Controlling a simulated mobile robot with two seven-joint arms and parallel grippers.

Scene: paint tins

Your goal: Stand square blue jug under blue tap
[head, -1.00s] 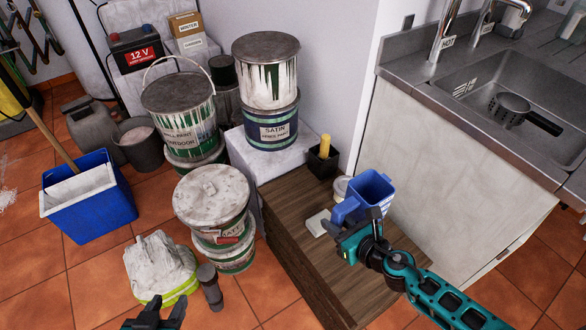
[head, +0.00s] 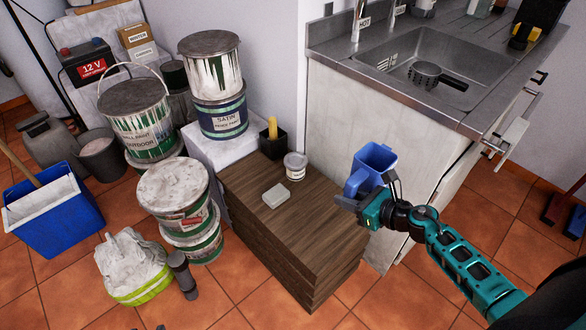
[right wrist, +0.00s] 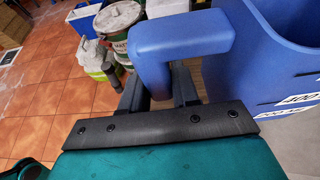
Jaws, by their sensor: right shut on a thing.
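The square blue jug (head: 376,160) is upright and open at the top, in front of the sink cabinet and to the right of the wooden block. My right gripper (head: 362,200) is shut on its handle; the handle (right wrist: 180,50) and the jug's marked wall (right wrist: 280,55) fill much of the right wrist view. Two chrome taps stand behind the sink: one tap (head: 358,18) has a HOT label, the other (head: 392,14) is partly cut off. I cannot make out a blue mark on either. My left gripper is not in view.
The sink basin (head: 400,55) holds a dark strainer (head: 425,74). The steel counter edge (head: 390,90) lies behind the jug. The wooden block (head: 290,230) carries a small white tub (head: 295,165) and a pale slab (head: 275,195). Paint tins stand at the left.

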